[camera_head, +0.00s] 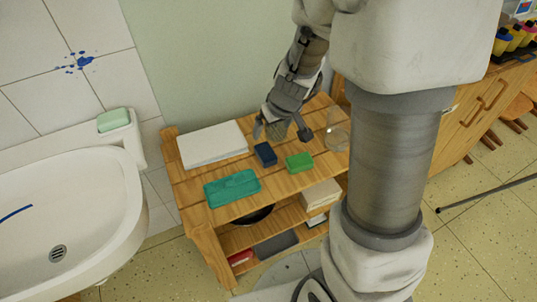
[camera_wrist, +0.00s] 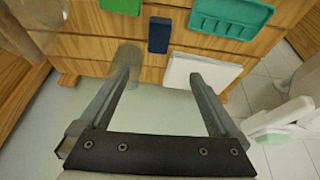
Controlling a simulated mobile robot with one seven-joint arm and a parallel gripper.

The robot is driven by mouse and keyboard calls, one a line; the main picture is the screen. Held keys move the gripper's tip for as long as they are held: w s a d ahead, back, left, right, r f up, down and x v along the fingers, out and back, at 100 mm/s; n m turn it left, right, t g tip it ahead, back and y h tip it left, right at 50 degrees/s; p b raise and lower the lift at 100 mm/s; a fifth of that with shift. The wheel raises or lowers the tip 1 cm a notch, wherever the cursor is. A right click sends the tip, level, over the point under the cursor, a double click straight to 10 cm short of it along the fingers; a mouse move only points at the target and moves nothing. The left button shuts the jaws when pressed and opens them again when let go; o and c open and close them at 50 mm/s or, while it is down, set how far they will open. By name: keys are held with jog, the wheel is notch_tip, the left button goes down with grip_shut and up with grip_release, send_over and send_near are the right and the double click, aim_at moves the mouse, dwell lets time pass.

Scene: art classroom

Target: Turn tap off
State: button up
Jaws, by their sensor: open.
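No tap shows in either view. The white sink basin (camera_head: 85,215) is at the left of the head view, with a drain and a blue streak inside. Its corner also shows at the right of the wrist view (camera_wrist: 295,112). My gripper (camera_head: 281,131) is open and empty, above the back of the wooden shelf unit and well to the right of the sink. In the wrist view, my gripper's fingers (camera_wrist: 161,80) stand wide apart with nothing held between them.
The wooden shelf unit (camera_head: 190,193) holds white paper (camera_head: 212,144), a dark blue block (camera_head: 265,154), a green sponge (camera_head: 299,162), a teal tray (camera_head: 232,188) and a clear glass (camera_head: 337,139). Green soap (camera_head: 113,120) sits on the sink's back corner. A wooden cabinet (camera_head: 470,110) stands right.

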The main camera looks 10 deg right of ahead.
jog(key=b, duration=0.6)
send_near(266, 151)
jog(key=x, duration=0.5)
jog(key=shift+a, duration=0.1)
jog(key=b+x, duration=0.2)
jog(key=x, duration=0.3)
jog(key=shift+f+b, duration=0.1)
jog(key=shift+b, duration=0.25)
jog(key=c, duration=1.5)
jog(key=shift+c, duration=0.2)
